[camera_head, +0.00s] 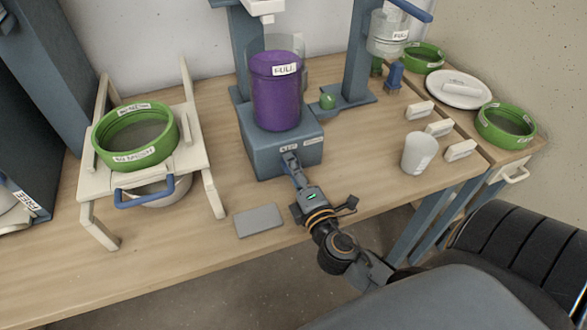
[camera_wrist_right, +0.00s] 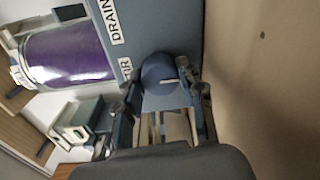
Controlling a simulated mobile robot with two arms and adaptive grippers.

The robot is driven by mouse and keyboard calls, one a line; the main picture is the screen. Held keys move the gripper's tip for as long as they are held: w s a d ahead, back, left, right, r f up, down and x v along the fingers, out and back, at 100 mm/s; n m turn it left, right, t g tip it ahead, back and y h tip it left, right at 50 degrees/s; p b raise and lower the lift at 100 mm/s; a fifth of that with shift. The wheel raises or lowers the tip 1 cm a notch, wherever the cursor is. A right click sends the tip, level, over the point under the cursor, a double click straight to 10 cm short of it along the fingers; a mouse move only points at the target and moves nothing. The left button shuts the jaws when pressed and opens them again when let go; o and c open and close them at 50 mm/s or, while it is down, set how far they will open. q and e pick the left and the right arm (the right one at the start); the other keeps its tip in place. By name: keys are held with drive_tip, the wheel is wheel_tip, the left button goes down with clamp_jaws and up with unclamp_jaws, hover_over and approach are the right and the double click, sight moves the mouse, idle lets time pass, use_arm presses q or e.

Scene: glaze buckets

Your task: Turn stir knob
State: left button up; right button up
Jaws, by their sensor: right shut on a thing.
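The stir knob (camera_wrist_right: 158,70) is a round blue knob with a white mark line, on the front of the blue base (camera_head: 262,160). In the wrist view it lies between the fingers of my right gripper (camera_wrist_right: 164,88), which is shut on it. In the head view my right gripper (camera_head: 290,160) reaches the base's front face and hides the knob. A purple bucket (camera_head: 277,92) with a "FULL" label stands upright on the base. A "DRAIN" label (camera_wrist_right: 110,20) shows on the base beside a partly hidden label near the knob. My left gripper is not in view.
A rack with a green-rimmed sieve (camera_head: 135,135) stands left. A grey slab (camera_head: 259,220) lies at the table's front edge. A white cup (camera_head: 418,153), pale blocks (camera_head: 439,128), a plate (camera_head: 459,90) and more green sieves (camera_head: 505,125) are right. Blue posts rise behind the base.

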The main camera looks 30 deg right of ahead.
drive_tip(key=o, duration=1.2)
drive_tip(key=v, duration=1.2)
